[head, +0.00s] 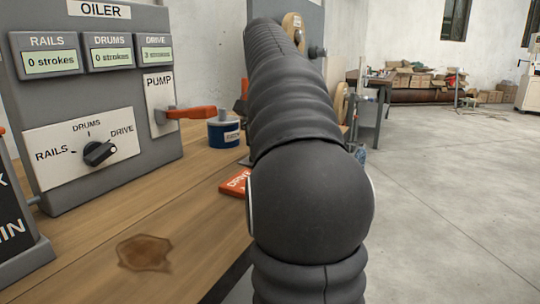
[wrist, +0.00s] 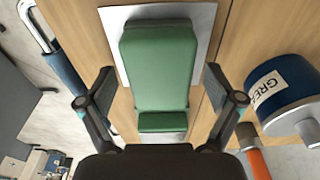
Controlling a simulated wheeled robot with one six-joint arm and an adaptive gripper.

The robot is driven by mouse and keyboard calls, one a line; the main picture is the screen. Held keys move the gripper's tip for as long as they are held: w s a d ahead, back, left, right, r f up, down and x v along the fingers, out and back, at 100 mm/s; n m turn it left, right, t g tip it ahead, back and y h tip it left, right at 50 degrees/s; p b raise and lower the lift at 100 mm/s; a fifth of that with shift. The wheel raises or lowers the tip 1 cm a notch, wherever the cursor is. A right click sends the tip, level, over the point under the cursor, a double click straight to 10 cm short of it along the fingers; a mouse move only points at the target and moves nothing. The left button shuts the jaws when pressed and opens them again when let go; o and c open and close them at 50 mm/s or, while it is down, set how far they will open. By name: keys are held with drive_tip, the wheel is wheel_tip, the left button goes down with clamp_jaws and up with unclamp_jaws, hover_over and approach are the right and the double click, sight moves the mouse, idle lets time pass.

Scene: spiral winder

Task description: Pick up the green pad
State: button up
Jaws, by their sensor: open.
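The green pad (wrist: 160,62) shows in the wrist view, a padded block with a long face and a shorter face nearer the camera. It lies over a pale plate (wrist: 200,20) on the wooden bench. My gripper (wrist: 159,85) is open, with one finger on each side of the pad and gaps between the fingers and the pad. How far the fingertips are above the bench I cannot tell. In the head view my arm covers the middle, and neither the pad nor my gripper can be seen.
A blue grease tin (wrist: 285,88) stands right of my gripper in the wrist view, with an orange handle (wrist: 252,150) below it. In the head view, the oiler panel (head: 95,100) with its orange pump lever (head: 192,113) stands at left. Open floor (head: 450,200) lies right.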

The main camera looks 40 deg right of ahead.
drive_tip(key=shift+f, duration=0.4)
drive_tip(key=c, duration=1.2)
drive_tip(key=shift+c, duration=0.2)
drive_tip(key=shift+r, duration=0.1)
drive_tip(key=shift+r, duration=0.55)
wheel_tip(320, 180, up, 3)
drive_tip(key=shift+f+p, duration=0.1)
drive_tip(key=shift+p, duration=0.8)
drive_tip(key=s+d+r+p, duration=0.3)
drive_tip(key=s+d+r, duration=0.3)
drive_tip(key=d, duration=0.3)
drive_tip(key=shift+s+d+r, duration=0.3)
drive_tip(key=shift+d+r, duration=0.05)
drive_tip(key=shift+r, duration=0.15)
